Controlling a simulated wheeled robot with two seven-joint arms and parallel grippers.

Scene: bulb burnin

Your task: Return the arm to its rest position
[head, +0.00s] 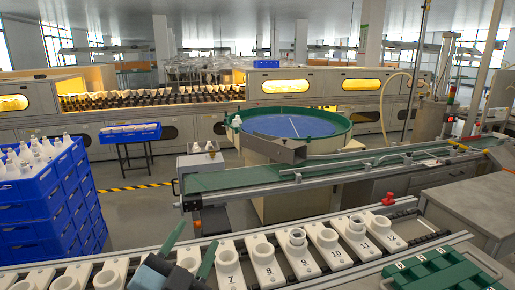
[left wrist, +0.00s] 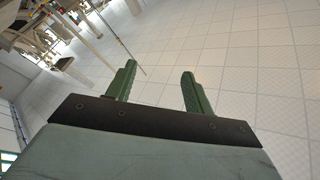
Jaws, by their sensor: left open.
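My left gripper (head: 190,250) is at the bottom left of the head view, in front of the row of numbered white holders (head: 265,262). Its two green fingers stand apart with nothing between them. In the left wrist view the gripper (left wrist: 158,88) is also open and empty, with ceiling panels or floor tiles behind it; I cannot tell which. My right gripper does not show in either view.
A green rack (head: 440,272) lies at the bottom right. Behind the holders runs a green conveyor (head: 250,178), with a round green-rimmed bowl (head: 290,125) beyond it. Stacked blue crates (head: 45,205) with white bulbs stand at the left. A red knob (head: 388,199) sits behind the holders.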

